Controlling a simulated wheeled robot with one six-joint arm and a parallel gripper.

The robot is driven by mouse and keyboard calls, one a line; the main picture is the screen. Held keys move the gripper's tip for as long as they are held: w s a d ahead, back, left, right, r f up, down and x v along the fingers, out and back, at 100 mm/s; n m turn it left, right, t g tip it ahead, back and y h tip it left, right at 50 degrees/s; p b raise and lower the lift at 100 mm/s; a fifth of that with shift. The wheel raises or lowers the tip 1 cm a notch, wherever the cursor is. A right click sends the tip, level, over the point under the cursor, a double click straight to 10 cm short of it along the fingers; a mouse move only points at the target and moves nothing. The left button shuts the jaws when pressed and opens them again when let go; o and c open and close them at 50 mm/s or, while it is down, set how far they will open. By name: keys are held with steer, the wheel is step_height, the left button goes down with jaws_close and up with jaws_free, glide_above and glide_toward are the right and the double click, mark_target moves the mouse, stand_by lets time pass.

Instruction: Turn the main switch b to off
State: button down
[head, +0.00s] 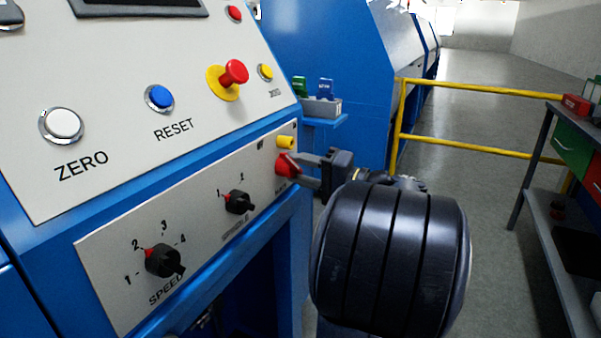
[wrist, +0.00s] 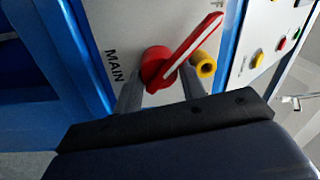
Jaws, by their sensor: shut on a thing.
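The main switch is a red rotary knob (head: 284,164) at the right end of the lower white panel in the head view. In the wrist view the red knob (wrist: 158,66) sits beside the word MAIN, and its long red-and-white handle slants up to the right. My gripper (head: 296,168) reaches the switch from the right. In the wrist view its two fingers (wrist: 160,83) stand on either side of the red knob, shut on it. Part of a letter shows near the handle's tip; the rest of the switch's markings are hidden or unreadable.
A yellow cylinder (wrist: 203,64) stands close to the right finger; it also shows above the switch in the head view (head: 286,142). Black SPEED (head: 164,261) and two-position (head: 239,201) selectors lie left. A yellow railing (head: 470,88) and workbench (head: 560,190) stand right.

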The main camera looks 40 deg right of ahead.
steer(key=shift+a+f, duration=0.15)
steer(key=shift+f, duration=0.1)
steer(key=c, duration=1)
jaws_free()
steer(key=shift+c, duration=0.2)
steer(key=shift+o, duration=0.8)
steer(key=shift+s, duration=0.1)
steer(key=shift+a+r, duration=0.1)
steer(key=shift+r, duration=0.2)
